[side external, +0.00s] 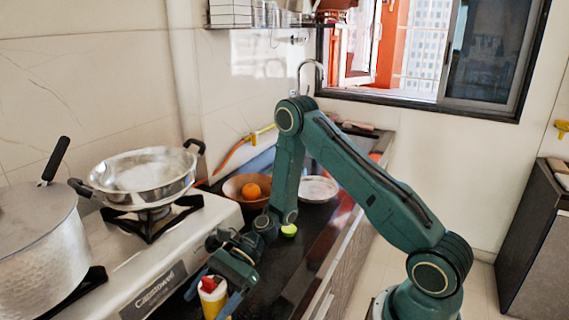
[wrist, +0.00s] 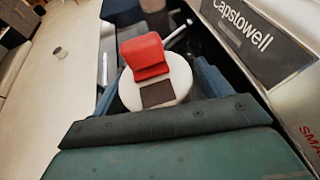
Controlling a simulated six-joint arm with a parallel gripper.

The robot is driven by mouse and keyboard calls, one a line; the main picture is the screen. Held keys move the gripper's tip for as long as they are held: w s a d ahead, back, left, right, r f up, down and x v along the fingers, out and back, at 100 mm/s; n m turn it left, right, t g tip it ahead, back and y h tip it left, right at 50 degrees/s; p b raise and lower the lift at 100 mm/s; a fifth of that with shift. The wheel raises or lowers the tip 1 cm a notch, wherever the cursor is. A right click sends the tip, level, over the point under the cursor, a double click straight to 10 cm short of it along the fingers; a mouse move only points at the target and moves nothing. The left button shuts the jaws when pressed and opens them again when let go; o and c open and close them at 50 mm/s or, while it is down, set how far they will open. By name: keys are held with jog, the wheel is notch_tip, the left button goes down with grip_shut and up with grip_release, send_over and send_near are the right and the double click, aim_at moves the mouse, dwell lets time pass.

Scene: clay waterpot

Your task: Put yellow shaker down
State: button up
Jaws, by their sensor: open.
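The yellow shaker (side external: 215,298) stands at the bottom of the side view, on or just above the dark counter beside the stove. It has a white top and a red cap. In the wrist view I see its white lid and red cap (wrist: 148,56) from above; its yellow body is hidden there. My gripper (side external: 212,292) is open around the shaker, with one finger on each side. In the wrist view the blue-grey fingers flank the white lid. The shaker's base is cut off by the side view's bottom edge, so its contact with the counter cannot be seen.
The steel stove (side external: 175,262) is close on the left, carrying a wide pan (side external: 143,172) and a large lidded pot (side external: 40,245). Behind my gripper are a brown bowl (side external: 232,188) with an orange fruit, a yellow-green ball (side external: 289,230) and a white plate (side external: 318,189). The counter's edge drops off on the right.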

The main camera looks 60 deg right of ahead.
jog(key=shift+c, duration=0.3)
jog(key=c, duration=1.1)
jog(key=shift+c, duration=0.2)
jog(key=shift+r, duration=0.1)
notch_tip(320, 180, up, 20)
dwell(0.4)
dwell(0.5)
